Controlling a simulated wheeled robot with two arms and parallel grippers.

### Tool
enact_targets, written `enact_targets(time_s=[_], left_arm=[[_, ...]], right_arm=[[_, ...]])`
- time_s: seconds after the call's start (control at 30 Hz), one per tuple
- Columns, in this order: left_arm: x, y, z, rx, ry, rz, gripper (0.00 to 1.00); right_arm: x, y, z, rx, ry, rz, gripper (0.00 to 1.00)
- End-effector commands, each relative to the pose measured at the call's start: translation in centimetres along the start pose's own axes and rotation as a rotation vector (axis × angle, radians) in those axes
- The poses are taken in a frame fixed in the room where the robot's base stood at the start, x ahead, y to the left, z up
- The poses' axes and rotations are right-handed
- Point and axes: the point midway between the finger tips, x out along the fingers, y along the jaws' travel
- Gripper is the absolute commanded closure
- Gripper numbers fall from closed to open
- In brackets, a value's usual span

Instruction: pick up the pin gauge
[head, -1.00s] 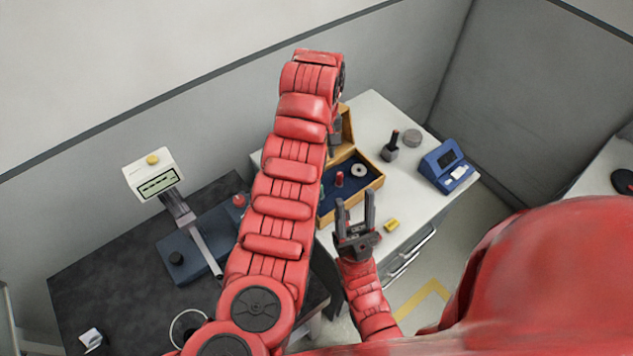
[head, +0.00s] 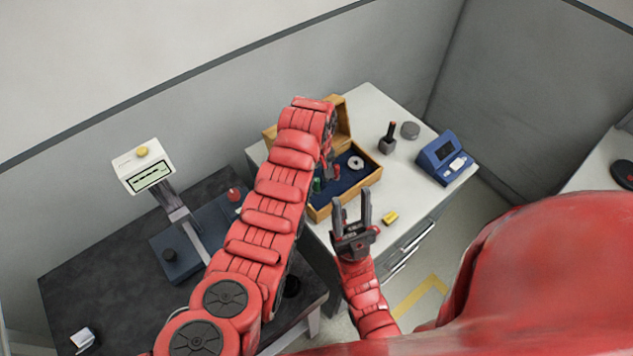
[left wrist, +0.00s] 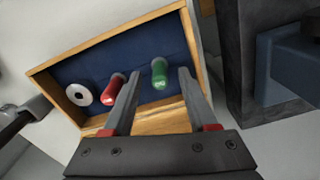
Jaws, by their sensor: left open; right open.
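Two coloured cylindrical handles are in the open wooden box: a green one (left wrist: 159,74) and a red one (left wrist: 113,88). I cannot tell which is the pin gauge. My left gripper (left wrist: 160,72) is open above the box. In the left wrist view the green handle shows between its fingers, and the red one lies beside the left finger. In the head view the green handle (head: 317,184) is partly hidden by my left arm. My right gripper (head: 352,203) is open and empty, in front of the box.
The wooden box (head: 372,178) has a blue lining and also holds a pale ring (head: 356,163). A dark block with a pin (head: 388,140), a grey disc (head: 410,130), a blue readout device (head: 445,158) and a yellow piece (head: 390,217) stand around it. A gauge stand (head: 180,215) is at left.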

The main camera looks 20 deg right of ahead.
Motion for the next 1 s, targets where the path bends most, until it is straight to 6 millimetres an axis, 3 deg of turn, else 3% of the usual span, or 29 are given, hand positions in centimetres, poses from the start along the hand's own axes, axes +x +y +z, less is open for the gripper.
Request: enact_targets(time_s=[0.3, 0.57, 0.87, 1.0], left_arm=[[2.1, 0.0, 0.0, 0.000, 0.000, 0.000, 0.42], [2.2, 0.0, 0.0, 0.000, 0.000, 0.001, 0.44], [2.2, 0.0, 0.0, 0.000, 0.001, 0.001, 0.98], [2.2, 0.0, 0.0, 0.000, 0.001, 0.001, 1.00]], right_arm=[[1.1, 0.1, -0.2, 0.000, 0.000, 0.000, 0.50], [1.0, 0.1, -0.2, 0.000, 0.000, 0.000, 0.50], [1.0, 0.1, -0.2, 0.000, 0.000, 0.000, 0.50], [1.0, 0.1, -0.2, 0.000, 0.000, 0.000, 0.50]])
